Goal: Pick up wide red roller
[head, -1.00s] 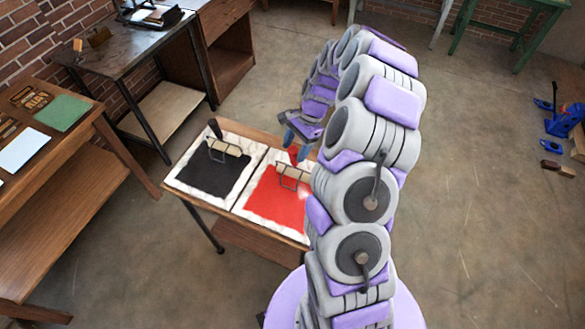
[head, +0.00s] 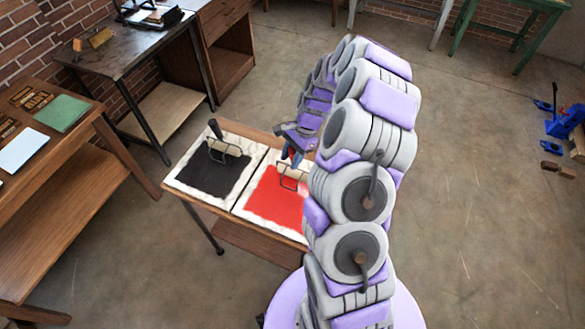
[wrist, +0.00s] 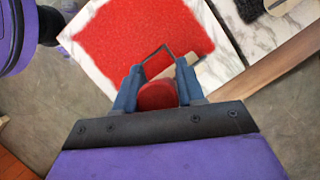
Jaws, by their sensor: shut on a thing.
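The wide red roller (wrist: 157,96) has a red handle, a dark wire frame and a pale cylinder. In the wrist view its handle is between my two blue fingers, and my gripper (wrist: 157,88) is shut on it. The roller's frame and cylinder are over the red ink slab (wrist: 130,32). In the head view my gripper (head: 291,152) is at the back of the red ink slab (head: 272,203), and the roller's wire frame (head: 292,178) shows below it. My arm hides part of the slab's right side. I cannot tell whether the roller touches the slab.
A black-handled roller (head: 222,148) rests on the black ink slab (head: 207,178) to the left. Both slabs lie on a small wooden table (head: 185,193). A wooden bench with green and white sheets (head: 62,113) stands at the far left. The floor at right is mostly clear.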

